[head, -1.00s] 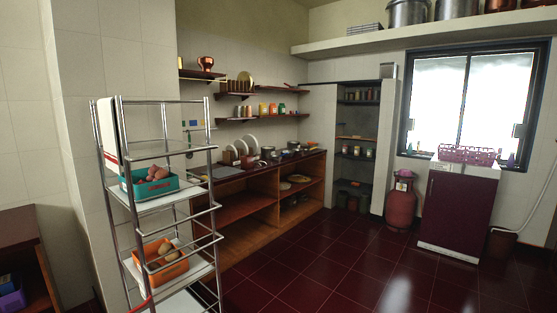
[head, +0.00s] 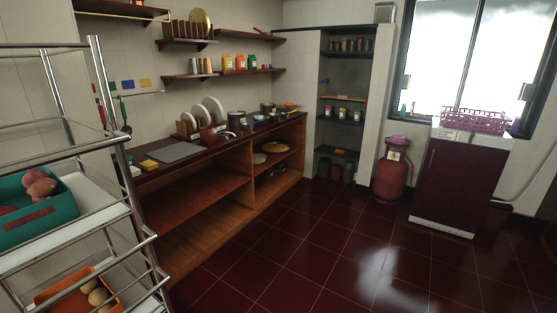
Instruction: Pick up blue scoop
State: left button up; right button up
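I cannot make out a blue scoop for certain. Utensils (head: 123,112) hang from a wall rail above the left end of the counter, below small blue and yellow squares (head: 128,85); none is clearly a blue scoop. Neither of my grippers is in view.
A chrome rack (head: 122,160) with a teal crate (head: 40,222) and an orange crate (head: 85,300) stands close on the left. The wooden counter (head: 215,155) runs along the wall. A red gas cylinder (head: 391,178) and maroon cabinet (head: 455,185) stand right. The middle floor is clear.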

aim_at(246, 126)
jog(key=i+l+z, duration=0.1)
jog(key=i+z, duration=0.2)
jog(key=i, duration=1.55)
